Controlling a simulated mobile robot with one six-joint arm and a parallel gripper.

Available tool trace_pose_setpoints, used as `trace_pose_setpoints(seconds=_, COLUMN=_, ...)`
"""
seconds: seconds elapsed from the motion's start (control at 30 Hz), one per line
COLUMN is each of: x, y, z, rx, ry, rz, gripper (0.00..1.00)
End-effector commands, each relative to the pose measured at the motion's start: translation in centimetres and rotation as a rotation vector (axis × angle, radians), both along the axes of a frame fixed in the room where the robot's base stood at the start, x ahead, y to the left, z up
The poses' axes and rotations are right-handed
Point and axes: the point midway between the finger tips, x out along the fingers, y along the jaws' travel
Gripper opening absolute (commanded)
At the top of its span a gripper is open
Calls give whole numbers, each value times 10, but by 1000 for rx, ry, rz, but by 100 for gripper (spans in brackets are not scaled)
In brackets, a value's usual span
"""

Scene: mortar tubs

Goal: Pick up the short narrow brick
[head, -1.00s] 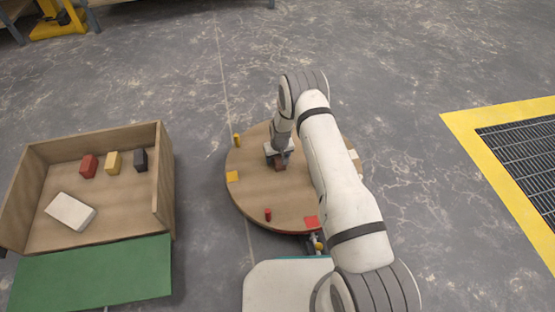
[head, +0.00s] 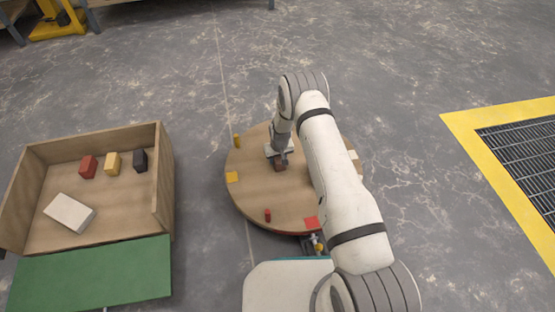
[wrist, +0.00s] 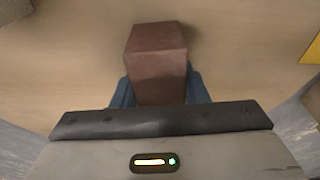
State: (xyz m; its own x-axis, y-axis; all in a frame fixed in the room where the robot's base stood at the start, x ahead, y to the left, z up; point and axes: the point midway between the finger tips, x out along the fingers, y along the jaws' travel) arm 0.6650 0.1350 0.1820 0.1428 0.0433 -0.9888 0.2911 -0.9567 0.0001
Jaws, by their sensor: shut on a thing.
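A brown-red brick (wrist: 156,62) stands out between the blue fingers of my gripper (wrist: 160,90) in the wrist view. My gripper is shut on it. In the head view the brick (head: 281,167) is at the tip of my gripper (head: 281,158), over the round wooden turntable (head: 246,197). I cannot tell whether the brick touches the turntable or hangs just above it. The far end of the brick is plain to see; its near end is hidden by my gripper.
The turntable also bears a red cylinder (head: 268,215), a yellow cylinder (head: 237,141), a yellow square (head: 232,177) and a red square (head: 311,222). A wooden box (head: 164,190) at left holds a red block (head: 88,167), a yellow block (head: 112,162), a dark block (head: 140,160) and a white slab (head: 69,213).

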Motion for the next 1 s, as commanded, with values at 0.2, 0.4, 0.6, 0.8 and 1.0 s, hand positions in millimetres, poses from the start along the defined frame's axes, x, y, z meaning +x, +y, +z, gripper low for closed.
trace_pose_setpoints(seconds=0.2, x=0, y=0, z=0, rx=0, ry=0, rz=0, gripper=6)
trace_pose_setpoints(seconds=0.4, x=1, y=0, z=1, rx=0, ry=-1, rz=0, gripper=4)
trace_pose_setpoints(seconds=0.6, x=0, y=0, z=11, rx=0, ry=-1, rz=0, gripper=4)
trace_pose_setpoints(seconds=0.8, x=2, y=0, z=56, rx=1, ry=-5, rz=0, gripper=4)
trace_pose_setpoints(seconds=1.0, x=1, y=0, z=91, rx=1, ry=-3, rz=1, gripper=4)
